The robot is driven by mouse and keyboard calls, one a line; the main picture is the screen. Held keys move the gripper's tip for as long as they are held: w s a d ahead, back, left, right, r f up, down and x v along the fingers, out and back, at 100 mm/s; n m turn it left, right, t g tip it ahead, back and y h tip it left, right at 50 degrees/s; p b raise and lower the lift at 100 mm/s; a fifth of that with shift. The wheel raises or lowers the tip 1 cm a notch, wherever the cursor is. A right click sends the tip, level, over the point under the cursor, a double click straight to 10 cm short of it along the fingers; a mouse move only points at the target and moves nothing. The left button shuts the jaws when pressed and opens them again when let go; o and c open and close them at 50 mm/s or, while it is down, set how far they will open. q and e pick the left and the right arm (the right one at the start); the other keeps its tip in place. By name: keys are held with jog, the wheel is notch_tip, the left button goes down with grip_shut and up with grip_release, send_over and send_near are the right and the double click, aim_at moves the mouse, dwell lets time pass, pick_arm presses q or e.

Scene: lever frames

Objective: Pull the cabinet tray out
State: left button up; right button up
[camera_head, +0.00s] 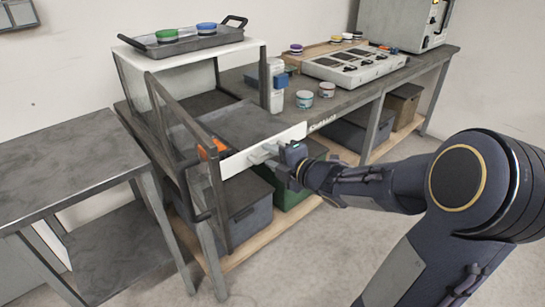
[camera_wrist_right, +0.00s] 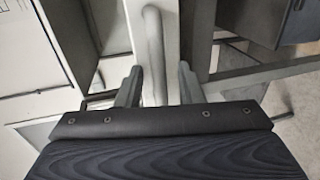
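The cabinet (camera_head: 158,100) stands at the left end of the long bench, with a clear-paned, dark-framed door swung open toward me. Its tray has a white front (camera_head: 236,163) and a dark inside (camera_head: 245,124), and appears to stick out of the cabinet. My right gripper (camera_head: 272,156) is at the handle on the tray front. In the right wrist view, the open fingers (camera_wrist_right: 160,88) stand on either side of a pale upright handle bar (camera_wrist_right: 154,45), with a visible gap at the right finger. My left gripper is not in view.
An orange item (camera_head: 212,149) shows near the door frame. A tray with green and blue round items (camera_head: 187,33) sits on the cabinet top. Lidded bins (camera_head: 247,205) stand below. A dark table (camera_head: 65,165) is at left; cups (camera_head: 304,98) stand on the bench.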

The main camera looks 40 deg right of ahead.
jog(key=p+v, duration=0.1)
jog(key=v, duration=0.6)
jog(key=shift+s+p, duration=0.35)
jog(key=shift+s, duration=0.05)
jog(key=shift+d+r, duration=0.1)
